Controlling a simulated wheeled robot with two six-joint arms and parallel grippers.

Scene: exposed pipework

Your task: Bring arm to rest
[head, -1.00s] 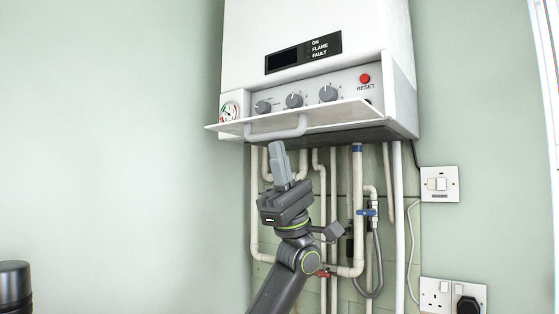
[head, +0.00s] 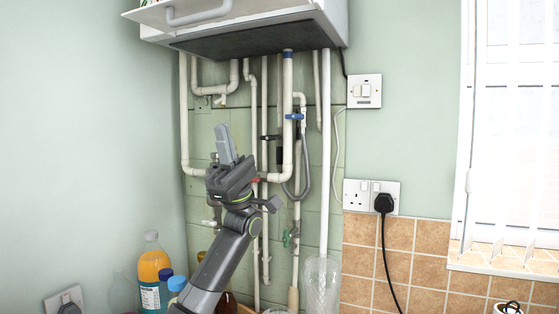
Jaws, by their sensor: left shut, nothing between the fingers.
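My left gripper (head: 226,146) points upward in the middle of the head view, in front of the white pipes. Its fingers are together with nothing between them. It is below the white boiler (head: 262,32), apart from the boiler's dark underside. The boiler's front flap with its handle (head: 200,13) hangs open at the top edge of the view; the control panel is out of view. My right gripper does not show.
White pipes (head: 326,150) run down the wall, with a blue-handled valve (head: 294,117) and a green-handled valve (head: 287,239). Bottles, including an orange one (head: 153,272), and a clear glass vase (head: 320,284) stand below. A black plug (head: 384,203) sits in the wall socket.

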